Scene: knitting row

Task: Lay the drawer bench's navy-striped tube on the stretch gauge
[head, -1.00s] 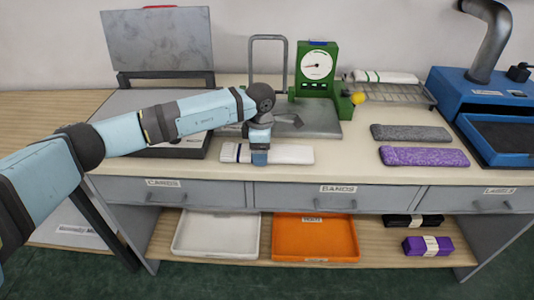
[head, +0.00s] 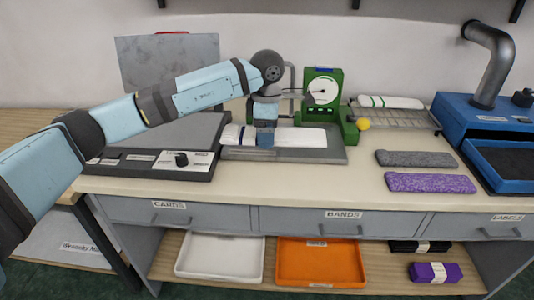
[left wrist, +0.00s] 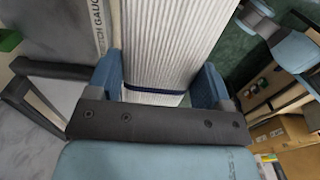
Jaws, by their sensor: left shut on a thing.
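The navy-striped tube (head: 302,138) is white with navy bands near its left end. My left gripper (head: 265,146) is shut around it from above, and the tube lies level across the view. In the left wrist view the ribbed white tube (left wrist: 165,45) sits between the two blue fingers, with a navy band across it. The stretch gauge (head: 322,92) is green with a white dial, and its grey plate (head: 330,155) is under the tube in the head view. I cannot tell whether the tube touches the plate. My right gripper is out of view.
A green-striped white tube (head: 390,102) lies on a wire rack (head: 410,117) at the right. Grey (head: 415,159) and purple (head: 430,183) flat pieces lie on the bench. A grey press (head: 150,150) with a raised lid stands at the left, and a blue machine (head: 485,125) at the right.

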